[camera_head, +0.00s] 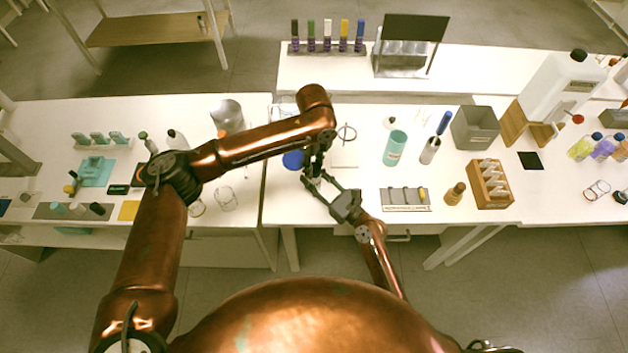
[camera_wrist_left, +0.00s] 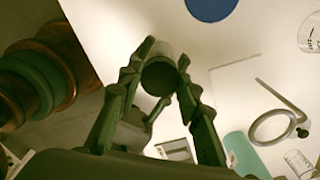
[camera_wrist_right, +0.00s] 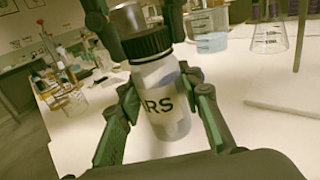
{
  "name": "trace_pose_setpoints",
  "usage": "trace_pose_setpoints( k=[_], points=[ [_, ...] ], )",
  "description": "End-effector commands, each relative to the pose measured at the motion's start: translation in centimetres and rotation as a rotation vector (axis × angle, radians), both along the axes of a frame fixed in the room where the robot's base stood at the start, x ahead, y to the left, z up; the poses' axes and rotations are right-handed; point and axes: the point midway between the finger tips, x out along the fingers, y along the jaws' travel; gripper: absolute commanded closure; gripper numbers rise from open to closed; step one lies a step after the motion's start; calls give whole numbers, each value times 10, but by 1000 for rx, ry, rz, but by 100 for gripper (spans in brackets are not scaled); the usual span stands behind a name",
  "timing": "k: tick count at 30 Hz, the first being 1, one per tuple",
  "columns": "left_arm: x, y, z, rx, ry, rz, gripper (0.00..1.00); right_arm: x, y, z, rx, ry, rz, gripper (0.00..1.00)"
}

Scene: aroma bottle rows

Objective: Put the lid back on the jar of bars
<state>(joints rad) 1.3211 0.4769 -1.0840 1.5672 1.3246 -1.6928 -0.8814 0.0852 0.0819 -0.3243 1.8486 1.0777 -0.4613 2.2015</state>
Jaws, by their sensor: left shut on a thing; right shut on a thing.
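The jar of bars (camera_wrist_right: 168,98) is a small clear-white bottle with black letters, "RS" showing, in the right wrist view. My right gripper (camera_wrist_right: 160,100) is shut around its body and holds it slightly tilted. The black ribbed lid (camera_wrist_right: 146,44) is at the jar's mouth, touching or nearly so; I cannot tell whether it is seated. My left gripper (camera_head: 313,170) comes from above, its fingers on both sides of the lid, shut on it. In the left wrist view the lid's dark round face (camera_wrist_left: 155,78) shows between the fingertips. In the head view the grippers mostly hide the jar.
A blue disc (camera_head: 293,159) lies on the table near the grippers. A ring stand (camera_head: 347,132) is just right of them. A metal cup (camera_head: 227,115) stands to the left. A teal bottle (camera_head: 395,148) and a grey rack (camera_head: 405,199) stand to the right.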

Motion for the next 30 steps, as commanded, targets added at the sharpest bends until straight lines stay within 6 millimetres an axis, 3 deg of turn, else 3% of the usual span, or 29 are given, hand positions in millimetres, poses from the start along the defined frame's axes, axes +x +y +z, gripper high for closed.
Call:
trace_pose_setpoints(
  k=[1,5,6,13,23,30],
  points=[
    [1,1,0,0,-3,-62,97,0,0,0,0,0,0,100],
    [1,1,0,0,-3,-47,97,0,0,0,0,0,1,100],
    [1,1,0,0,-3,-46,66,0,0,0,0,0,1,100],
    [1,1,0,0,-1,-45,51,0,0,0,0,0,1,100],
    [1,0,3,0,-1,-45,50,0,0,0,0,0,0,100],
    [1,0,29,0,-2,-46,50,0,0,0,0,0,0,100]
  ],
)
